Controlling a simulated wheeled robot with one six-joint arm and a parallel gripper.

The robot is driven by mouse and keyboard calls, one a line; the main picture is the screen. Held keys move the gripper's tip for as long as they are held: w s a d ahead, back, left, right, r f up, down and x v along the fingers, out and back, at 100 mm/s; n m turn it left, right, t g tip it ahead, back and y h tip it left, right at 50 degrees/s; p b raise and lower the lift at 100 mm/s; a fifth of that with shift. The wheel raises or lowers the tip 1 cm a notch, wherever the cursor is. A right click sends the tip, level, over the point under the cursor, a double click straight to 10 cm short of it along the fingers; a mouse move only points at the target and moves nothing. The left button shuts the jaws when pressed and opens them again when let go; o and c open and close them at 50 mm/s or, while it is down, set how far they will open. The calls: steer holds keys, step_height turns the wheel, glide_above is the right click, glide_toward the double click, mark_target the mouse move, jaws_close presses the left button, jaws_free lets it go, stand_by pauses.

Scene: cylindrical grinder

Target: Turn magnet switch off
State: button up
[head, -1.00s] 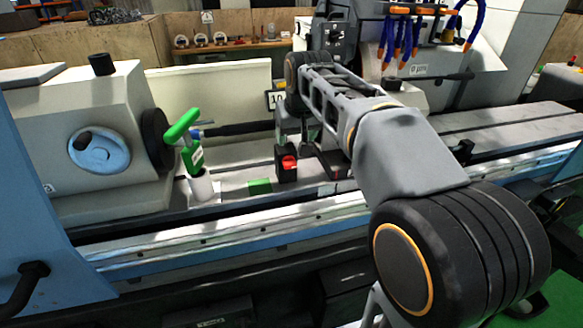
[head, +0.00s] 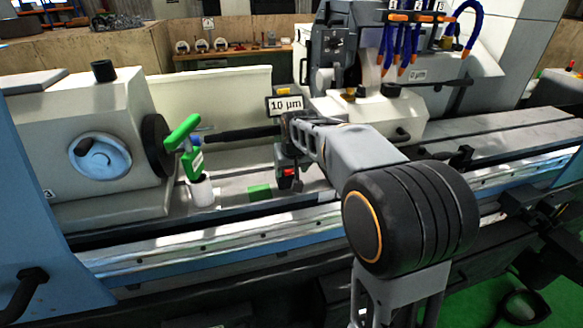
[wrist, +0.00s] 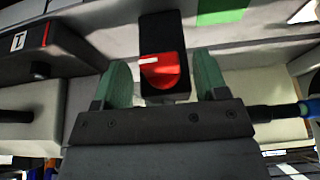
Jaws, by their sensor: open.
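The magnet switch is a red round knob (wrist: 163,72) with a white mark, on a black block (wrist: 162,33). In the wrist view it sits between the two green fingers of my gripper (wrist: 162,63), with gaps on both sides. The fingers are open and do not visibly touch the knob. The white mark points to the left in that view. In the head view the red knob (head: 289,172) shows low on the machine bed, just below the end of my arm, which hides part of the block. The fingers cannot be made out there.
A "10 µm" sign (head: 285,105) stands behind my arm. A green patch (head: 259,192) lies on the bed beside the block.

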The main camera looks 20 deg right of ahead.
steer(key=shift+c, duration=0.3)
steer(key=c, duration=0.9)
steer(key=shift+o, duration=0.2)
